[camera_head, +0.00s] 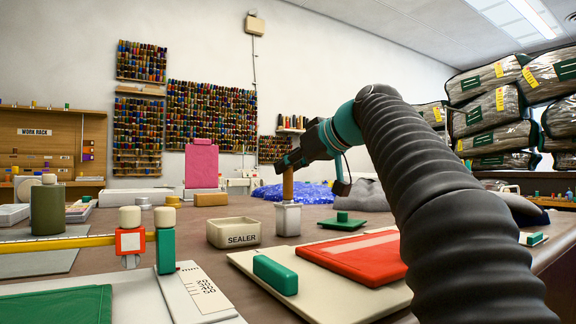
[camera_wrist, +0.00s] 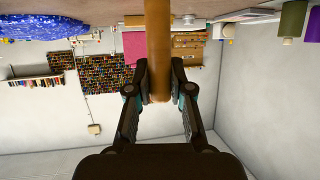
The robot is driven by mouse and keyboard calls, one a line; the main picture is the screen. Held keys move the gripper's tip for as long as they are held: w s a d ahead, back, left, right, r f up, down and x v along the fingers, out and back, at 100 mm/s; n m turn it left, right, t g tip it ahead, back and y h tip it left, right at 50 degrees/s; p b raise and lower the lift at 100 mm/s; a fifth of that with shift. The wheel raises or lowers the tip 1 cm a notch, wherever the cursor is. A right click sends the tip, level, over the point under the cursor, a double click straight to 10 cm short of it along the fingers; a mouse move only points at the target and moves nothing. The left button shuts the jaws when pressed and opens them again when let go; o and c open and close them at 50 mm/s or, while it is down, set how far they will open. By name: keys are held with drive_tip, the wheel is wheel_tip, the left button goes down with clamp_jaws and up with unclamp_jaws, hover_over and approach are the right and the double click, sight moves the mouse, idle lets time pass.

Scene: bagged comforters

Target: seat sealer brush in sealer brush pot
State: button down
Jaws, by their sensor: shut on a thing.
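The sealer brush shows as a brown wooden handle (camera_head: 288,185), standing upright in the head view. It also fills the upper middle of the wrist view (camera_wrist: 158,45). My gripper (camera_wrist: 160,92) has a finger on each side of the handle's end and is shut on it; in the head view my gripper (camera_head: 287,163) is at the handle's top. The small silver pot (camera_head: 288,221), apparently the sealer brush pot, stands on the table directly under the handle. The handle's lower end meets the pot's pale top. The bristles are hidden, and I cannot tell how deep the brush sits.
A beige box marked SEALER (camera_head: 234,233) is just left of the pot. A cream board (camera_head: 252,262) with a red pad (camera_head: 357,257) is in front. A blue bagged bundle (camera_head: 296,191) lies behind.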

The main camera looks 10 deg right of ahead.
drive_tip(key=shift+f, duration=0.3)
drive_tip(key=shift+c, duration=1.6)
unclamp_jaws()
drive_tip(key=shift+r, duration=0.1)
drive_tip(key=s+d+r+p, duration=0.1)
drive_tip(key=s+r, duration=0.1)
drive_tip(key=s+d+r+p, duration=0.1)
drive_tip(key=s, duration=0.1)
drive_tip(key=shift+d+r, duration=0.15)
drive_tip(key=shift+r, duration=0.25)
drive_tip(key=v, duration=1.2)
